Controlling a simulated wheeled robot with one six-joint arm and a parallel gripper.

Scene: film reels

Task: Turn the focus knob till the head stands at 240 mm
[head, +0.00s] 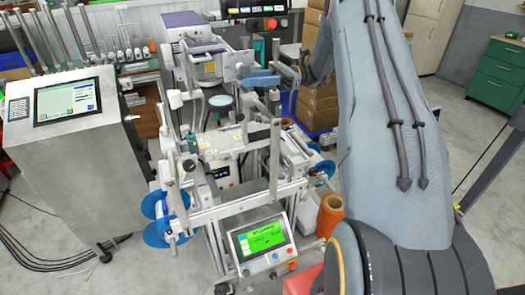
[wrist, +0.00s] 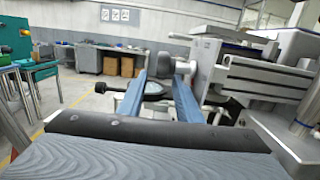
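My gripper (wrist: 161,76) shows two blue fingers with a clear gap between them in the wrist view. A dark round knob (wrist: 164,65), perhaps the focus knob, lies between or just beyond the fingertips, beside a grey round part of the machine. I cannot tell whether the fingers touch it. In the head view a blue finger (head: 262,79) reaches the upper right of the machine, near the purple-topped head (head: 188,40). The knob cannot be made out there. No millimetre scale is readable in either view.
A black-rimmed disc (wrist: 153,91) lies low between the fingers. The machine's metal frame (wrist: 262,75) stands close on the right. A green-lit screen (head: 262,240) is at the machine's front, and a steel control cabinet (head: 72,150) stands left. Open floor lies at the right.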

